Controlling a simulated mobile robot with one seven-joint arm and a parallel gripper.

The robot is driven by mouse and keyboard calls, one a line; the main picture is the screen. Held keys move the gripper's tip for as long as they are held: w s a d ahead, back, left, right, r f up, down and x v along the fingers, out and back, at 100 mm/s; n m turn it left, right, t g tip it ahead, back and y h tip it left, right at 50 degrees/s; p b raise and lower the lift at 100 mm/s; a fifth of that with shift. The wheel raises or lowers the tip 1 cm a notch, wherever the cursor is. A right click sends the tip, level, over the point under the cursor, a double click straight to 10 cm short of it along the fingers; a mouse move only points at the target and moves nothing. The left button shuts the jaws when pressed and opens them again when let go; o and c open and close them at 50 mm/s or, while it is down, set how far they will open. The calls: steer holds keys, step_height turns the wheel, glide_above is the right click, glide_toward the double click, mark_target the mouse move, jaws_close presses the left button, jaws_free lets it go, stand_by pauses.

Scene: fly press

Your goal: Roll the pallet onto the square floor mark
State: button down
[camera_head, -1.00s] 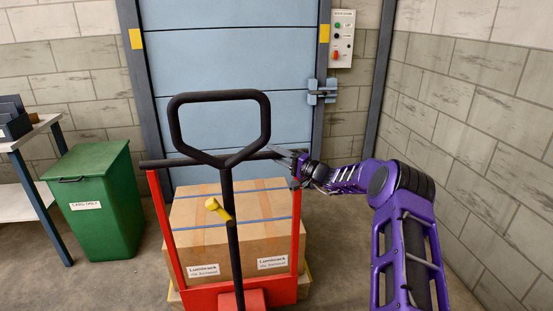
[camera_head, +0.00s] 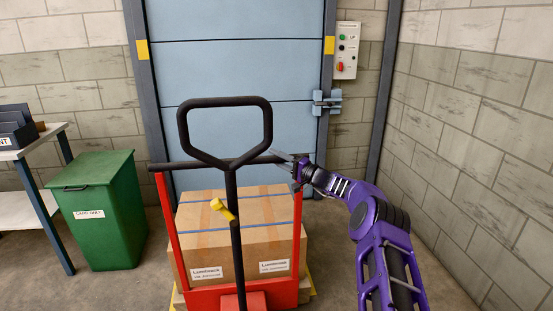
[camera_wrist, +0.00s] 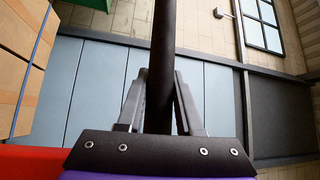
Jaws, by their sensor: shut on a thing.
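The red pallet truck (camera_head: 222,290) stands in front of me, with a tall black looped handle (camera_head: 265,118) and a black crossbar (camera_head: 165,165) on its frame. A strapped cardboard carton (camera_head: 255,248) rides on the pallet, whose wooden edge mostly hides behind the truck. My gripper (camera_head: 298,168) is at the right end of the crossbar. In the wrist view my gripper (camera_wrist: 159,88) is shut around the dark bar (camera_wrist: 163,50). A yellow sliver (camera_head: 311,280) shows beside the load at the right; I cannot tell whether it belongs to the square floor mark.
A blue shutter door (camera_head: 235,60) in a grey frame stands close behind the load. A control box (camera_head: 346,50) hangs right of it. A green bin (camera_head: 103,215) and a work table (camera_head: 30,150) stand at the left. Bare floor lies between the load and the right wall.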

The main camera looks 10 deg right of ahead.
steer(key=shift+f, duration=0.15)
steer(key=c, duration=0.6)
jaws_free()
steer(key=shift+w, duration=0.15)
steer(key=p+v, duration=0.1)
steer(key=v, duration=1.6)
steer(key=shift+d+f, duration=0.1)
steer(key=shift+s, duration=0.25)
